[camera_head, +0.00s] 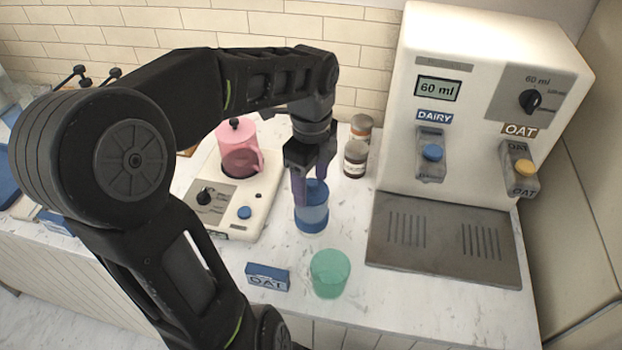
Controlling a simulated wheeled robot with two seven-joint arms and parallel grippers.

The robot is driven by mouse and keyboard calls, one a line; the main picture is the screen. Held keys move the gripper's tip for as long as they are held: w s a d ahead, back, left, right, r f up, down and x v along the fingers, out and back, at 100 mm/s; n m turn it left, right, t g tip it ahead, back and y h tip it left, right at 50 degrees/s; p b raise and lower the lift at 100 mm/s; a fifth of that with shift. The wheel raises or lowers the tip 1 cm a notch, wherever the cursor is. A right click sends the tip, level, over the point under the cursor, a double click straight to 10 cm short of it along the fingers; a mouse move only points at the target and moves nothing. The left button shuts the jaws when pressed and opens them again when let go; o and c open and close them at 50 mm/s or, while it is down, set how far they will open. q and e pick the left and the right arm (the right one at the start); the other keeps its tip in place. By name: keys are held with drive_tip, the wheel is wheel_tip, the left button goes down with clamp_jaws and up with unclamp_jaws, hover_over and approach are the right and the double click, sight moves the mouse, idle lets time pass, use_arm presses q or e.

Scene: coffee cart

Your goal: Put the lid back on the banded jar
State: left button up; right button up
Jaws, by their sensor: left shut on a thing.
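The banded jar (311,217) stands on the marble counter below my left gripper. It is see-through blue with a darker blue band near its base. My left gripper (313,190) points down over the jar and is shut on what looks like its blue lid (317,191). The lid is at the jar's mouth, partly hidden by the fingers. I cannot tell if it is seated or just above the rim. My right gripper is not in view.
A green cup (329,273) and a small blue label block (267,277) are in front. A pink pitcher (237,148) stands on a white appliance (231,205) to the left. Two small jars (355,159) are behind right. A milk dispenser (470,110) with drip tray (445,240) stands right.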

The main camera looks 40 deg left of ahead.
use_arm(q)
drive_tip(key=o, duration=1.6)
drive_tip(key=shift+r, duration=0.1)
drive_tip(key=shift+r+p, duration=1.2)
drive_tip(key=shift+r, duration=0.1)
drive_tip(key=shift+r+p, duration=0.7)
drive_tip(key=shift+r, duration=1.45)
drive_tip(key=shift+c, duration=0.5)
clamp_jaws()
